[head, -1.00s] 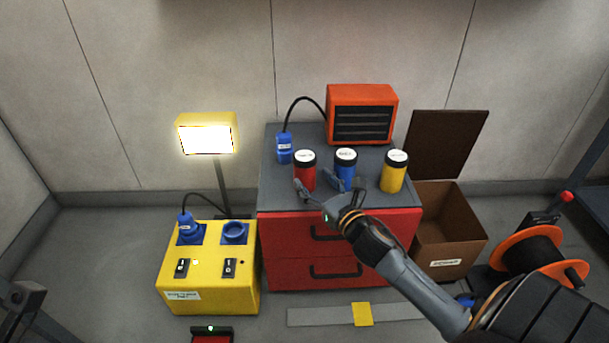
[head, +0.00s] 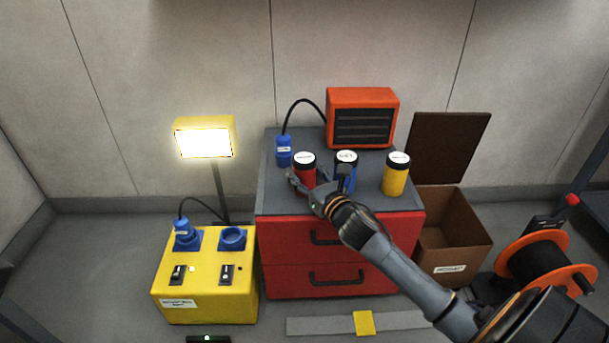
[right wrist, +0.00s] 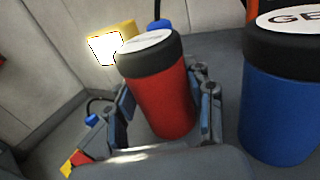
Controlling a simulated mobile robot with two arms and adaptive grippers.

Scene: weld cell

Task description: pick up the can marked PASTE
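A red can (head: 305,177) with a black lid and white label stands on the red cabinet's grey top. A blue can (head: 346,174) and a yellow can (head: 396,176) stand to its right. The labels are too small to read in the head view. In the right wrist view the blue can (right wrist: 282,110) shows "GE"; the red can's (right wrist: 160,100) label is too slanted to read. My right gripper (head: 319,187) is open, its fingers spread on either side of the red can. I cannot tell whether they touch it. My left gripper is not in view.
An orange heater (head: 361,115) stands behind the cans, and a blue plug (head: 283,153) stands at the top's left. A yellow box (head: 205,285) with a lit lamp (head: 205,140) is to the left. An open brown bin (head: 455,235) and an orange cable reel (head: 540,265) are to the right.

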